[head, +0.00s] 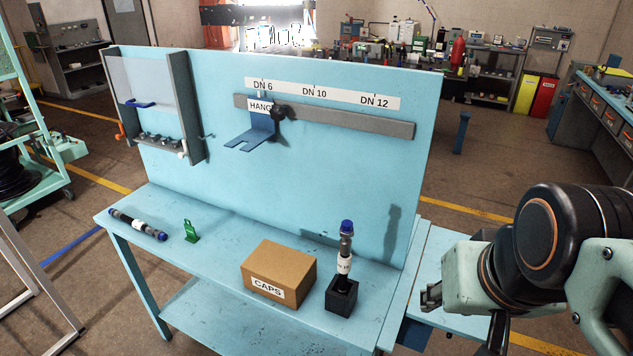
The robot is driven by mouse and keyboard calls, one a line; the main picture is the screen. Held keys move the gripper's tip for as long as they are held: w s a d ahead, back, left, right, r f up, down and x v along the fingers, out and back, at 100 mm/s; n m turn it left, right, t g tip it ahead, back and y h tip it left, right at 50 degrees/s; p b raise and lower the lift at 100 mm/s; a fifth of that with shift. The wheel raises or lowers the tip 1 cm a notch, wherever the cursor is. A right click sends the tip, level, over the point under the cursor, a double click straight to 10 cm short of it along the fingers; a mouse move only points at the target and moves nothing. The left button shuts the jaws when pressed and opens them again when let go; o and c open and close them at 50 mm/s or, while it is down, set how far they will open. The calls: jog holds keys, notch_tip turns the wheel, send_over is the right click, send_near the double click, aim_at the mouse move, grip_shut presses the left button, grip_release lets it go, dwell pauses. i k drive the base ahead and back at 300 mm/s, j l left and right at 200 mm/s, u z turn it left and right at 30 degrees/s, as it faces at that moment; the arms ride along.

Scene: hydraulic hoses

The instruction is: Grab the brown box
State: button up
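The brown box (290,264) is a closed cardboard box with a white label reading CAPS on its front. It stands on the light blue workbench top (215,262), right of the middle. My gripper (431,298) is at the right of the head view, to the right of the box and well apart from it, beyond the bench's right end. Only a small dark part of its fingers shows, so I cannot tell whether they are open or shut.
Close right of the box, a hose with a blue cap (346,250) stands upright in a black block (341,296). A green stand (191,231) and a lying hose (138,225) are at the left. A blue back panel (330,170) rises behind.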

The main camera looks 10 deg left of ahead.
aim_at(284, 275)
jog(key=j+z, duration=0.1)
jog(key=z, duration=0.35)
jog(key=j+z, duration=0.5)
jog(key=j, duration=0.25)
jog(key=k+j+z, duration=0.2)
jog(key=j, duration=1.45)
jog(key=k+j+u, duration=0.1)
jog(key=k+j, duration=0.45)
jog(key=i+j+z, duration=0.15)
jog(key=i, duration=0.35)
